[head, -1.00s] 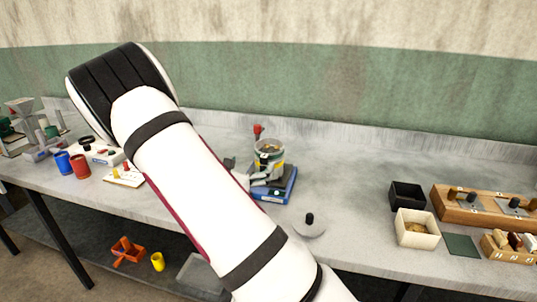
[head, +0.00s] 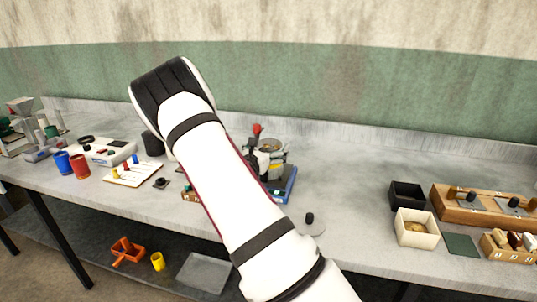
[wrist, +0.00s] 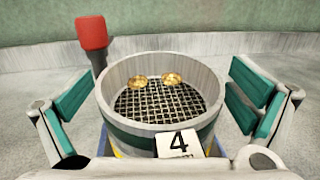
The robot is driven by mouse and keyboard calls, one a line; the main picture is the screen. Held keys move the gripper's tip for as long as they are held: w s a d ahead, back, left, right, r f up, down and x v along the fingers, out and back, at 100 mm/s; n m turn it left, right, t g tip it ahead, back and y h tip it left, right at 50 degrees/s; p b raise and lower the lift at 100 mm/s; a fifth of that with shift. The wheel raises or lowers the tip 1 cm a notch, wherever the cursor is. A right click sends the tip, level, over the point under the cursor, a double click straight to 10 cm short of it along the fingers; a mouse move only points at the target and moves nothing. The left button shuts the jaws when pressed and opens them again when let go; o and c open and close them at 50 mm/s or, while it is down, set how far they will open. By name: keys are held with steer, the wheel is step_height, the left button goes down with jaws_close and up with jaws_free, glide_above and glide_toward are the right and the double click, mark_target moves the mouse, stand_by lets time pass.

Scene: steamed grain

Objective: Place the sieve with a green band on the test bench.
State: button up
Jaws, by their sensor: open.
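The sieve with a green band (wrist: 160,130) is a round grey pan with a wire mesh floor and a "4" label on its near side. Two small golden pieces lie on its mesh. In the head view the sieve (head: 271,146) sits on top of a blue-based device at the back of the bench, partly hidden by my arm. My gripper (wrist: 163,92) is open, with one green-padded finger on each side of the sieve. Gaps show between both fingers and the sieve wall. The grey test bench (head: 345,190) runs across the view.
A red-topped post (wrist: 92,45) stands close behind the sieve on the left. The blue-based device (head: 287,187) is beneath the sieve. A black box (head: 407,195) and cream box (head: 416,229) stand right. Bare bench lies between.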

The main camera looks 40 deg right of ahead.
mark_target(269, 152)
steer(key=shift+c, duration=0.6)
steer(key=c, duration=1)
steer(key=shift+c, duration=0.2)
steer(key=shift+r, duration=0.2)
steer(key=shift+r, duration=0.25)
step_height(269, 152, up, 3)
steer(key=shift+r, duration=0.1)
steer(key=s+d+r+v, duration=0.1)
steer(key=s+v, duration=0.1)
steer(key=v, duration=1.3)
steer(key=shift+s+a+p, duration=0.2)
steer(key=shift+a+p, duration=0.15)
steer(key=shift+a, duration=0.1)
